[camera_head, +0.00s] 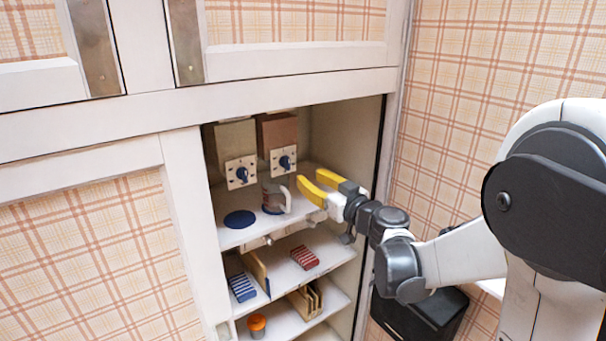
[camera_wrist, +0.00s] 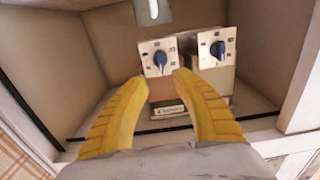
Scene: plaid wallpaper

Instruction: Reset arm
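My gripper (camera_head: 309,181) is in the upper shelf opening of the cabinet, with its two yellow fingers apart. In the wrist view the gripper (camera_wrist: 162,80) also shows spread fingers with nothing held between them. A glassy mug (camera_head: 276,197) with a light handle stands on the shelf just left of the fingers, apart from them as far as I can tell. My arm reaches in from the right.
Two boxy units with blue knobs, a left one (camera_head: 241,173) and a right one (camera_head: 284,161), stand behind the mug. A blue disc (camera_head: 240,219) lies on the upper shelf (camera_head: 262,231). Striped blocks and an orange-topped jar (camera_head: 257,322) sit lower. A black bin (camera_head: 420,312) stands right.

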